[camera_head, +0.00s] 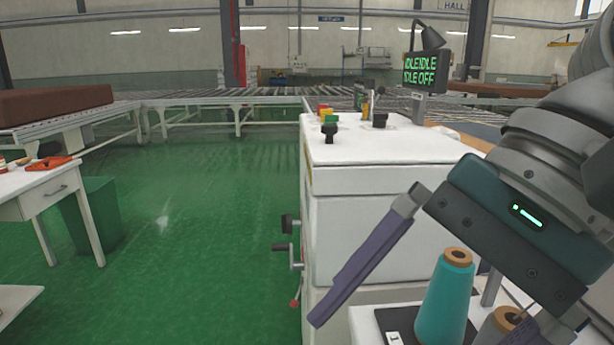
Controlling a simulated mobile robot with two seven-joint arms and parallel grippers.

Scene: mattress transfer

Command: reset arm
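My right gripper (415,290) comes in from the right on a dark grey and teal housing with a lit green bar. One purple-grey finger reaches down to the left in front of the white machine. The other finger is partly cut off at the bottom right. The fingers are wide apart, and nothing is held between them. In the picture, a teal thread cone (443,306) shows between the fingers, apart from them as far as I can see. My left gripper is not in view.
A white machine (350,220) with a side crank and an "IDLE" screen (421,72) stands in the middle. A grey spool (498,330) is at the lower right. A brown mattress (55,104) lies on the roller conveyor (185,97). A white table (50,192) stands left. The green floor between is clear.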

